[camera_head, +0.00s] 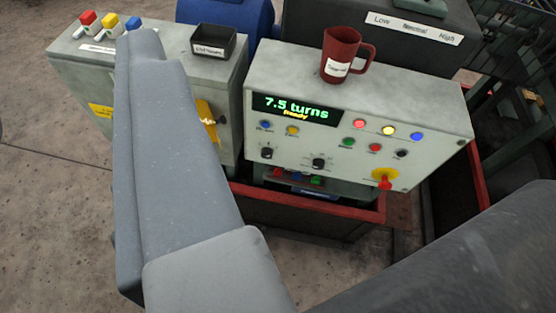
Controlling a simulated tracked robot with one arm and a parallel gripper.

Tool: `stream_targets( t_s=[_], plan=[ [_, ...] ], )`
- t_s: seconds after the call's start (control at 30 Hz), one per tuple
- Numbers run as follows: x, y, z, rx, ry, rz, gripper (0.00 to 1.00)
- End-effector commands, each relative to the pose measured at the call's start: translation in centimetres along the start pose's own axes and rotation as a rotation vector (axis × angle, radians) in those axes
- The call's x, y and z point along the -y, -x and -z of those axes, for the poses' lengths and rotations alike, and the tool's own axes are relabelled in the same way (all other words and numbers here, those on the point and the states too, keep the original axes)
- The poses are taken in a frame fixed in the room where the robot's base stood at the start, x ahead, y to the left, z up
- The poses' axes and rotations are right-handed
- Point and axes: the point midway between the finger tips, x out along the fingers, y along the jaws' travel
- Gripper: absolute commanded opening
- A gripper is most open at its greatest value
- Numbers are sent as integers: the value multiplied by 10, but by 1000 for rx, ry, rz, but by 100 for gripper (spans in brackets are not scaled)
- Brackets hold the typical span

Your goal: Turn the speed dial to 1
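A pale grey control panel (350,100) stands at the centre right. Two small black dials sit low on its front: a left one (267,152) and a right one (319,163). Their labels and scales are too small to read, so I cannot tell which is the speed dial or where it points. The panel's display (297,107) reads "7.5 turns" and "Ready" in green and yellow. My grey arm link covers the left middle of the view. I cannot make out any gripper fingers, and nothing of mine visibly touches the dials.
A red mug (338,58) and a grey cabinet (220,90) with a black tray (213,42) are near the panel. Several coloured lamps or buttons and a red-yellow switch (384,180) are on its front. A "Low Normal High" plate (413,27) is behind. A red-rimmed frame (310,205) is below.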

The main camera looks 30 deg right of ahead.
Motion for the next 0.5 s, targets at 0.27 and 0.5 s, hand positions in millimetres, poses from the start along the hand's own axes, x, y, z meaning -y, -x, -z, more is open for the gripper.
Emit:
stream_targets(
  t_s=[0.27,0.5],
  plan=[
    [1,-5,-2,0,-8,3,58],
    [15,-82,-38,-12,-145,35,58]
  ],
)
